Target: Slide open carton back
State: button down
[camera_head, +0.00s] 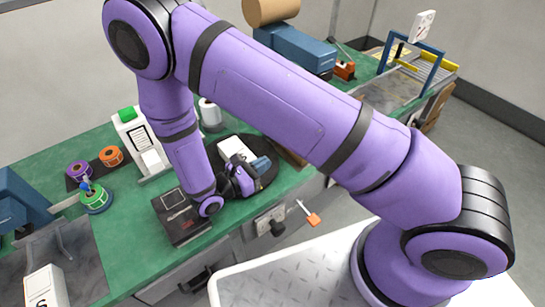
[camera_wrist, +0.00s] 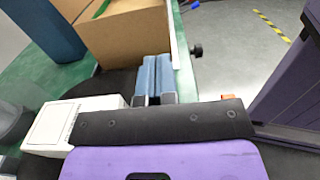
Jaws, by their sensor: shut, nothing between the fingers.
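The brown cardboard carton (camera_wrist: 130,42) stands ahead of my fingers in the wrist view, and its top edges show at the upper left. In the head view only a small brown part of the carton (camera_head: 290,153) shows; my arm hides most of it. My gripper (camera_wrist: 157,60) has its two blue fingers shut side by side, with nothing between them. The fingertips lie in front of the carton's near face, close to its right side; I cannot tell whether they touch it. In the head view my gripper (camera_head: 266,164) is low over the black round plate (camera_head: 270,180).
A white box (camera_wrist: 62,124) is left of my fingers, on the black plate. A dark box (camera_head: 180,218) sits at the green bench's (camera_head: 130,237) front edge, left of my wrist. Tape rolls and a white device (camera_head: 138,140) stand further left. Floor lies beyond the bench edge.

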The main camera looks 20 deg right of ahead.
jog(key=x, duration=1.2)
jog(key=shift+d, duration=0.2)
jog(key=x, duration=2.6)
jog(key=shift+w+d, duration=0.15)
jog(key=shift+d, duration=0.05)
jog(key=shift+f, duration=0.15)
